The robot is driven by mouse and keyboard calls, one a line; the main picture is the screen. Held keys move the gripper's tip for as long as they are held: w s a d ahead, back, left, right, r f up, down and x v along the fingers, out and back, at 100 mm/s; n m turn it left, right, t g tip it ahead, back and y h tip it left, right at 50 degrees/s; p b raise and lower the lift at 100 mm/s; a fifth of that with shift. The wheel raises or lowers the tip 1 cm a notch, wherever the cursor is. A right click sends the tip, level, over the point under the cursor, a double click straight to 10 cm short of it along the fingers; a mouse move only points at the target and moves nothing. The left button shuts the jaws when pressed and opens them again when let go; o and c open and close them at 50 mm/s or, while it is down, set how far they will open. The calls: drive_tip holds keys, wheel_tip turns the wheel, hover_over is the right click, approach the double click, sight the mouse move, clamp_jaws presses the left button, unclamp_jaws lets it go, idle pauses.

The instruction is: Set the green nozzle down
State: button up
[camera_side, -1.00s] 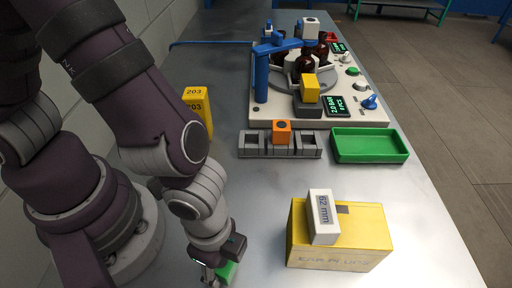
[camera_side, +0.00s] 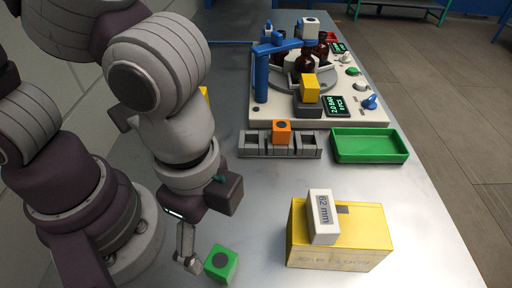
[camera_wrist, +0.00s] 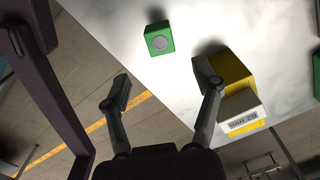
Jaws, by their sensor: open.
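The green nozzle (camera_side: 221,263) is a small green block with a dark round mark on top. It stands on the metal table near the front edge of the side view. In the wrist view the green nozzle (camera_wrist: 159,39) sits alone on the table, beyond the fingertips, with nothing touching it. My gripper (camera_side: 190,262) is just left of the nozzle and above the table in the side view. In the wrist view my gripper (camera_wrist: 160,88) has its fingers spread wide, with nothing between them.
A yellow box (camera_side: 340,238) carrying a white block marked 62 mm (camera_side: 323,217) stands to the right. Behind are a grey rack (camera_side: 252,145) with an orange block (camera_side: 281,132), an empty green tray (camera_side: 370,147) and a bottle machine (camera_side: 262,113). The table between is clear.

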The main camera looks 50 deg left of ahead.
drive_tip(key=w+a+r+n+t, duration=0.2)
drive_tip(key=w+a+r+n, duration=0.1)
drive_tip(key=a+n, duration=0.3)
drive_tip(key=w+a+r+n+t, duration=0.3)
drive_tip(key=a+r+n, duration=0.2)
drive_tip(key=a, duration=0.6)
drive_tip(key=n, duration=0.2)
drive_tip(key=shift+w+r+n+t, duration=0.25)
drive_tip(key=shift+w+n+t, duration=0.05)
